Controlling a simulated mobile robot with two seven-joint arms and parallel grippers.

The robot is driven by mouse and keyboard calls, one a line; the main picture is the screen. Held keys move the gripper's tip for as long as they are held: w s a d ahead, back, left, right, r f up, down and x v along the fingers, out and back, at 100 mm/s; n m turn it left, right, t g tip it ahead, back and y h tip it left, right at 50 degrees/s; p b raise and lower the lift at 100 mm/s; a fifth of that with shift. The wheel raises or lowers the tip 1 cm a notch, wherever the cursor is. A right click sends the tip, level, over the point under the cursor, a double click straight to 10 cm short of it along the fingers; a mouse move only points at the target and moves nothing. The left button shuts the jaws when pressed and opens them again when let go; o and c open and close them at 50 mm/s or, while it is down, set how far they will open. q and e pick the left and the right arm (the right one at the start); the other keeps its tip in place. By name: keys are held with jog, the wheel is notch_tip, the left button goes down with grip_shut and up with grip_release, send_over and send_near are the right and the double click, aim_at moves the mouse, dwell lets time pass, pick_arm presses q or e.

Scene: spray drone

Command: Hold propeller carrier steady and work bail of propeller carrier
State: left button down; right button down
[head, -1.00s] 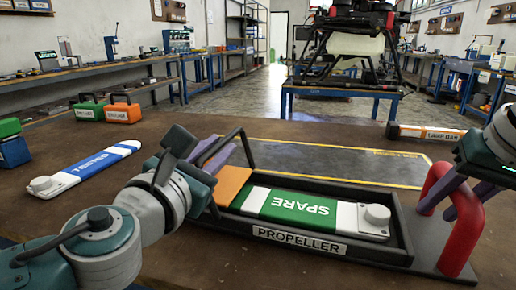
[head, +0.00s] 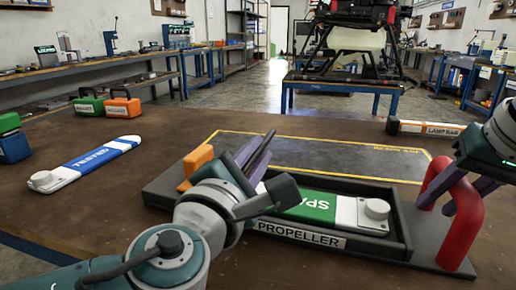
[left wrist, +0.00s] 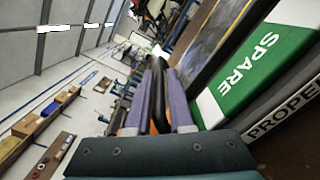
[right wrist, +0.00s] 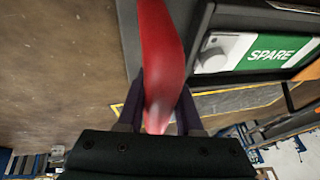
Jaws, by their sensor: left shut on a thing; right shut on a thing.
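The propeller carrier (head: 405,240) is a dark tray labelled PROPELLER on the workbench. It holds a green-and-white SPARE propeller (head: 318,207), partly hidden behind my left arm. My left gripper (head: 258,152) is shut on the carrier's dark bail (left wrist: 157,92), above the left part of the tray. The bail's pivots are hidden in the head view. An orange block (head: 197,165) stands at the tray's left end. My right gripper (head: 445,195) is shut on the red handle (head: 463,232) at the right end; the handle also shows between the fingers in the right wrist view (right wrist: 160,60).
A blue-and-white TESTED propeller (head: 85,163) lies left on the bench (head: 110,210). Green and orange cases (head: 122,107) stand behind it. An orange-and-white labelled bar (head: 425,129) lies at the back right. A yellow-edged dark mat (head: 300,155) behind the carrier is clear.

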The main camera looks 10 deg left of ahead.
pick_arm(q)
jog(key=shift+s+d+f, duration=0.15)
jog(key=shift+f, duration=0.55)
pick_arm(e)
jog(key=shift+a, duration=0.2)
pick_arm(q)
jog(key=c, duration=0.8)
grip_release()
jog(key=shift+d+r, duration=0.1)
jog(key=shift+c, duration=0.2)
pick_arm(e)
jog(key=shift+d, duration=0.1)
pick_arm(q)
jog(key=shift+r, duration=0.15)
jog(key=shift+s, duration=0.2)
jog(key=s+a, duration=0.1)
jog(key=s, duration=1)
jog(key=shift+s, duration=0.2)
